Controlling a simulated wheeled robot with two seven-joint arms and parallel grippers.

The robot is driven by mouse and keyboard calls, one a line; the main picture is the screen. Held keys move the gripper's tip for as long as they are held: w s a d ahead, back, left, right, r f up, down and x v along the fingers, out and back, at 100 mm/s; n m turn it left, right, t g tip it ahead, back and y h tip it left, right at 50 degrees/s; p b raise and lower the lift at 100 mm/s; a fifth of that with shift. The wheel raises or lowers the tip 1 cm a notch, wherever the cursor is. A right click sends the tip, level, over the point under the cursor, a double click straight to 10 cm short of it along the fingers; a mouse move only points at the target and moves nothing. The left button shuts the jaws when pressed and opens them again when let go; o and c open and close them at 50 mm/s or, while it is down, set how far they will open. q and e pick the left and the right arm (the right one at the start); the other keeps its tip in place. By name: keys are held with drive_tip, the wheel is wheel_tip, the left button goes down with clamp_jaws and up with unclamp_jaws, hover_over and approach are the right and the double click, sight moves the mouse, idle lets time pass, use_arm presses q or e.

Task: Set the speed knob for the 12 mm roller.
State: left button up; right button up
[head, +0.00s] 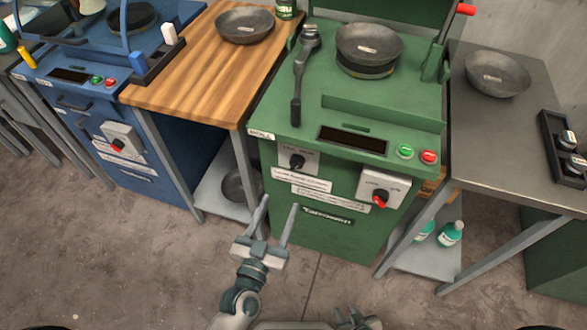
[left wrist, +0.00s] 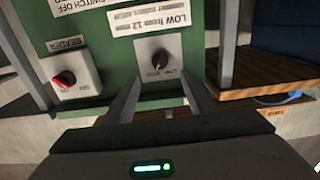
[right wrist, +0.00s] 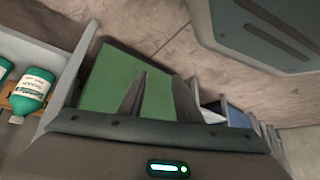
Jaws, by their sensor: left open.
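The speed knob (head: 297,162) is a dark knob on a grey plate on the green machine's front. It also shows in the left wrist view (left wrist: 160,58), upside down, with a label reading "LOW from 12 mm" (left wrist: 172,21). My left gripper (head: 280,205) is open and empty, with its fingers pointing at the machine front. In the left wrist view its fingertips (left wrist: 160,82) frame the knob from either side, apart from it. My right gripper (head: 356,318) is low at the bottom edge. In the right wrist view its fingers (right wrist: 160,85) are apart and empty.
A red switch (head: 380,199) in a grey box sits right of the knob. Green and red buttons (head: 417,154) are above it. A wooden table (head: 195,80) and a grey table (head: 500,130) flank the machine. A pan (head: 367,43) rests on top. The floor in front is clear.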

sight(294, 169)
use_arm(q)
drive_tip(key=p+x, duration=0.1)
drive_tip(key=x, duration=1)
drive_tip(key=shift+w, duration=0.25)
drive_tip(key=shift+w+d, duration=0.25)
drive_tip(key=shift+w, duration=0.3)
drive_tip(key=shift+w+f, duration=0.1)
use_arm(e)
drive_tip(key=shift+w+a+r+t, duration=0.15)
drive_tip(key=shift+w+a+r, duration=0.15)
drive_tip(key=shift+a, duration=0.2)
drive_tip(key=shift+w+a+r+t, duration=0.15)
drive_tip(key=shift+a+r, duration=0.2)
drive_tip(key=shift+a, duration=0.1)
drive_tip(key=shift+s+d+f, duration=0.1)
drive_tip(key=shift+s, duration=0.1)
use_arm(q)
drive_tip(key=c, duration=0.8)
drive_tip(key=shift+c, duration=1.3)
use_arm(e)
drive_tip(key=shift+s+d, duration=0.15)
drive_tip(key=shift+d, duration=0.35)
